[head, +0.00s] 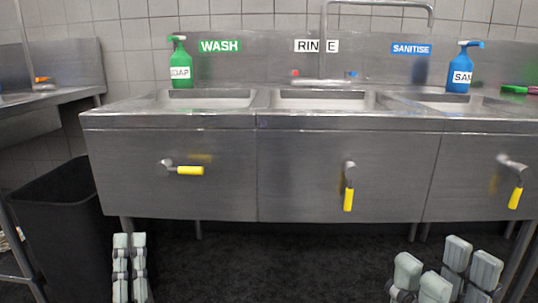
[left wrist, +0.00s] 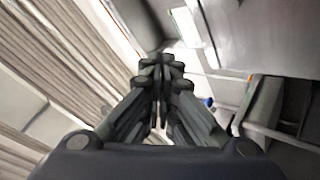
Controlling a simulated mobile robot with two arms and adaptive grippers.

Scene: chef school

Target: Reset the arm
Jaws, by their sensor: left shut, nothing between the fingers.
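My left gripper (head: 130,262) is low in the head view, below the left sink basin and right of the black bin. Its fingers are together and empty. The left wrist view shows the same fingers (left wrist: 162,75) meeting at their tips with nothing between them. My right gripper (head: 446,268) is at the lower right of the head view, below the sink's right part. Its two pairs of finger pads stand apart with an empty gap between them. Both arms are mostly out of the picture.
A steel three-basin sink (head: 170,145) stands ahead, with yellow-handled levers (head: 190,170) on its front. A green soap bottle (head: 180,65) and a blue sanitiser bottle (head: 462,68) stand on it. A black bin (head: 62,215) is at left. Dark floor (head: 270,270) between the grippers is clear.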

